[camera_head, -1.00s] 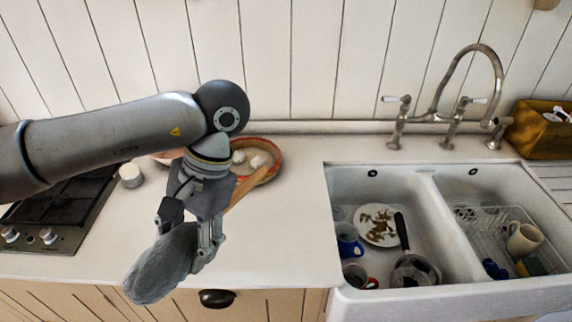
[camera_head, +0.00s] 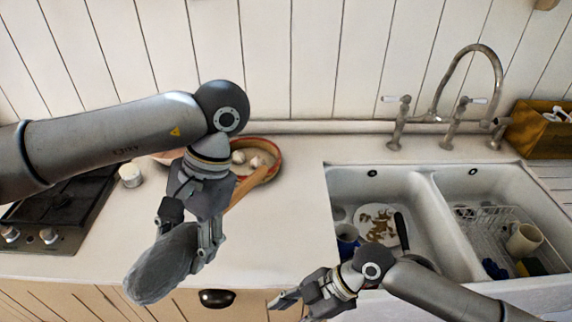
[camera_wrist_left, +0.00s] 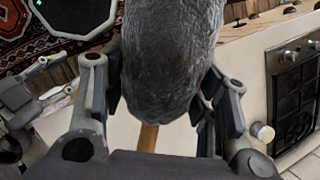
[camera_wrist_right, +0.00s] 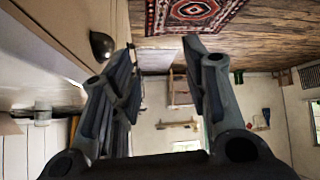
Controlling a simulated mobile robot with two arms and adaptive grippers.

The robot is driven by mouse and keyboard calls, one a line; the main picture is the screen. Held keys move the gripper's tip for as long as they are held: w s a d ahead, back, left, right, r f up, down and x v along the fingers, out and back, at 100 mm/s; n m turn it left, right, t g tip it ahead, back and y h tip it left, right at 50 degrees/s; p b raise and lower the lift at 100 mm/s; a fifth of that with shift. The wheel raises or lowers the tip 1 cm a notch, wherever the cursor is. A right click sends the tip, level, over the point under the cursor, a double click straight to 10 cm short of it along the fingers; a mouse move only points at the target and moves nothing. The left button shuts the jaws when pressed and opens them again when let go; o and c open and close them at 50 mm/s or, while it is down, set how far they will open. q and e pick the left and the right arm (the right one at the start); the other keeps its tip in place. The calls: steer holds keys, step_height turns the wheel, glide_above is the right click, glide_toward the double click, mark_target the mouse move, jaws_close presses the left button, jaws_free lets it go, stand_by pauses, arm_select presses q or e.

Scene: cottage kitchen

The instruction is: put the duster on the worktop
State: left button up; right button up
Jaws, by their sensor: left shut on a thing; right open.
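The duster has a grey fluffy head (camera_head: 160,264) and a wooden handle (camera_head: 247,186). My left gripper (camera_head: 190,236) is shut on the duster near where head and handle meet. The handle points up and right towards a bowl, and the head hangs at the front edge of the worktop (camera_head: 285,215). In the left wrist view the grey head (camera_wrist_left: 170,55) fills the space between the fingers, with part of the handle below it. My right gripper (camera_head: 290,303) is open and empty, low in front of the counter; its spread fingers also show in the right wrist view (camera_wrist_right: 165,75).
A red-rimmed bowl (camera_head: 270,150) with white items stands behind the handle. A small white jar (camera_head: 131,175) and the hob (camera_head: 60,215) are at left. The double sink (camera_head: 335,180) holds dishes and a rack. The worktop between bowl and sink is clear.

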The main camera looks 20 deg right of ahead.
steer(key=w+d+r+n+t, duration=0.1)
steer(key=w+r+n, duration=0.1)
steer(key=w+r, duration=0.4)
steer(key=w+d+r+n, duration=0.15)
steer(key=w+r, duration=0.25)
steer(key=r, duration=0.5)
steer(key=n+t+y, duration=0.1)
steer(key=n, duration=0.6)
glide_toward(238, 195)
steer(key=x, duration=1)
steer(key=shift+a+f, duration=0.15)
steer(key=shift+a, duration=0.1)
jaws_close()
arm_select(q)
steer(key=o, duration=1.2)
